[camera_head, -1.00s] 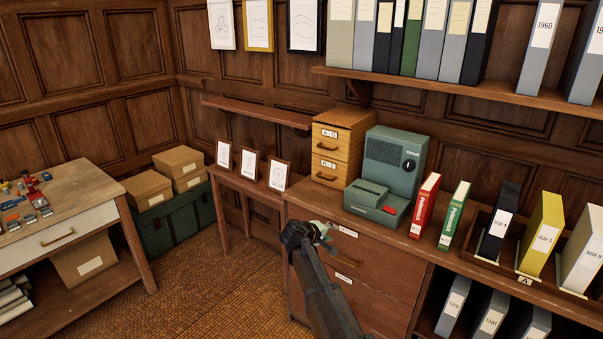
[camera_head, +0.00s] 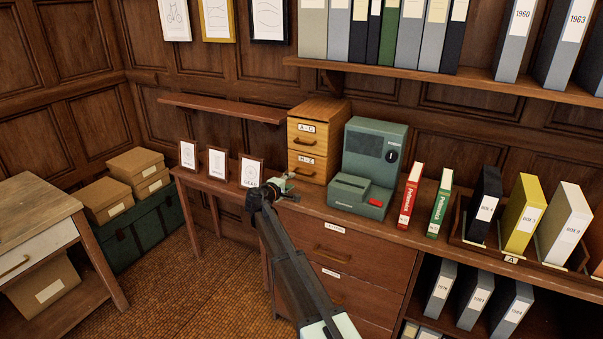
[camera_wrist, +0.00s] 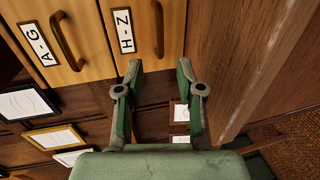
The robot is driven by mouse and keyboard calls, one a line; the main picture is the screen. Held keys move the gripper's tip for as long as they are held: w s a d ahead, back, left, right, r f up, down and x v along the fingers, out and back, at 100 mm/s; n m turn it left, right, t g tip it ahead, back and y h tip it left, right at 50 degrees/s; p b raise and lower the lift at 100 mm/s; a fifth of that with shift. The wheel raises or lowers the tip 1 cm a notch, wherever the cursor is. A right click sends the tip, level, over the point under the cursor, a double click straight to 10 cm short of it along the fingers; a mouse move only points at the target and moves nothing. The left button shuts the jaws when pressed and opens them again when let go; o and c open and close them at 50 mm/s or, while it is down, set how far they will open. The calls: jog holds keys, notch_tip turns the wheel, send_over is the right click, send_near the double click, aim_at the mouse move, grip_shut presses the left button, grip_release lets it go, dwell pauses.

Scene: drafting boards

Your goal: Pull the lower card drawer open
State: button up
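The wooden card cabinet (camera_head: 335,115) stands on the desk, with an A-G drawer (camera_head: 307,129) above and the lower H-Z drawer (camera_head: 298,157) below. Both look shut. In the wrist view the lower drawer (camera_wrist: 143,58) shows its H-Z label and its brown handle (camera_wrist: 159,30). My gripper (camera_head: 291,183) is just in front of the lower drawer, near its handle. In the wrist view my gripper (camera_wrist: 160,78) is open and empty, its fingers apart on either side of the handle's line. The handle appears beyond the fingertips; contact is not visible.
A green machine (camera_head: 374,165) stands right of the cabinet, followed by a red binder (camera_head: 411,195) and a green binder (camera_head: 440,203). Small framed cards (camera_head: 217,162) stand on the side table to the left. A wall shelf (camera_head: 225,107) is behind. Floor (camera_head: 200,285) is clear at left.

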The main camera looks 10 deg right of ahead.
aim_at(301, 174)
jog(key=p+x, duration=0.3)
jog(key=x, duration=0.8)
grip_shut()
